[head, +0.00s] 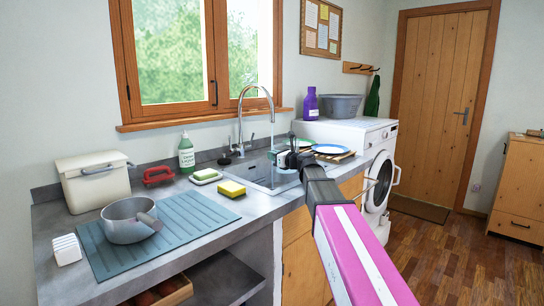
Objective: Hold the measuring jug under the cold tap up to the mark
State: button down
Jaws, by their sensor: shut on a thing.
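The tap (242,122) is a tall chrome gooseneck at the back of the sink, with its spout curving to the right. A thin pale line drops from the spout toward my gripper and looks like water, though it is too fine to be sure. My gripper (289,157) is over the right part of the sink (250,175), shut on a small, partly see-through greenish thing, apparently the measuring jug (274,158). The jaws and arm hide most of it. Its mark and the level inside cannot be made out.
Blue-rimmed plates (331,149) sit right of my gripper. A yellow sponge (232,189), a soap dish (206,176) and a green bottle (186,153) stand left of the sink. A grey pot (128,220) sits on a blue mat (190,232). A washing machine (350,140) stands at the right.

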aim_at(283, 148)
jog(key=shift+s+d+r, duration=0.8)
jog(key=shift+d+r, duration=0.15)
jog(key=shift+r, duration=0.05)
jog(key=shift+s+d+r, duration=0.8)
jog(key=shift+d+r, duration=0.1)
jog(key=shift+r, duration=0.1)
